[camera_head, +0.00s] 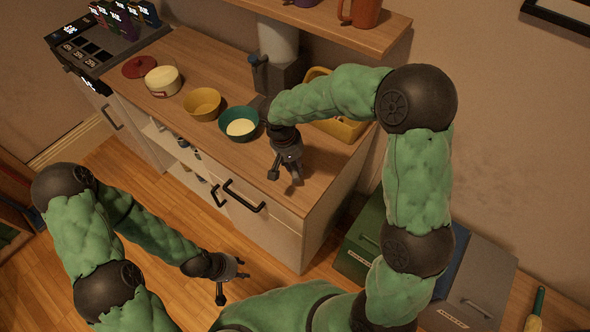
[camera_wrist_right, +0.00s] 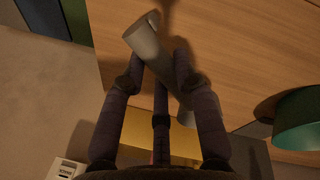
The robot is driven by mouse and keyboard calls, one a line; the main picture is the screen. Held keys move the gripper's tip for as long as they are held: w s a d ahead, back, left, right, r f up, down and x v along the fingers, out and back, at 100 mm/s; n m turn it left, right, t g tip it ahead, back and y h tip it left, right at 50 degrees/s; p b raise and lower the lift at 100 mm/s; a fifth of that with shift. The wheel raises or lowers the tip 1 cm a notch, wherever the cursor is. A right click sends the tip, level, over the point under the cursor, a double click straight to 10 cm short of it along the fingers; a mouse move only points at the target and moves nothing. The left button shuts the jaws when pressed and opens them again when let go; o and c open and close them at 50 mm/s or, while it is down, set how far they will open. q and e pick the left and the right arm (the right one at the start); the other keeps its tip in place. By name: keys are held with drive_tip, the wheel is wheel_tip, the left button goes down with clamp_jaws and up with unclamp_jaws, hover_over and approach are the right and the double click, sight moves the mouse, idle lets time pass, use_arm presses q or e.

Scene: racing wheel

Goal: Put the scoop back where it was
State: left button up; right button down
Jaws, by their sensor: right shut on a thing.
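My right gripper (camera_head: 286,174) is above the wooden counter, to the right of the teal bowl, fingers pointing down. In the right wrist view its fingers (camera_wrist_right: 160,75) are shut on a grey, rounded piece (camera_wrist_right: 148,42), seemingly the scoop, lying tilted between them. The scoop cannot be made out in the head view. An open tub (camera_head: 163,81) with pale contents stands at the counter's left, beside a red lid (camera_head: 139,67). The teal bowl (camera_head: 238,123) holds pale contents. My left gripper (camera_head: 231,281) is empty and open, low over the floor in front of the cabinet.
A yellow bowl (camera_head: 202,104) stands between tub and teal bowl. A yellow bin (camera_head: 342,128) and a dark grey appliance (camera_head: 277,74) are at the counter's back right, below a shelf (camera_head: 340,33). The counter's front right is mostly clear. Green and grey boxes (camera_head: 357,250) stand right of the cabinet.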

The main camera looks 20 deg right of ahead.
sight(293, 165)
drive_tip(key=shift+a+b+x, duration=0.15)
drive_tip(key=shift+b+x, duration=0.1)
drive_tip(key=shift+x, duration=0.55)
drive_tip(key=shift+a+b+x, duration=0.2)
drive_tip(key=shift+x, duration=0.55)
drive_tip(key=shift+w+d+f, duration=0.1)
drive_tip(key=shift+f, duration=0.05)
drive_tip(key=shift+f, duration=0.15)
drive_tip(key=c, duration=0.9)
unclamp_jaws()
drive_tip(key=shift+c, duration=0.2)
drive_tip(key=shift+r, duration=0.4)
drive_tip(key=p+v, duration=0.2)
drive_tip(key=v, duration=0.9)
drive_tip(key=shift+r+p, duration=0.35)
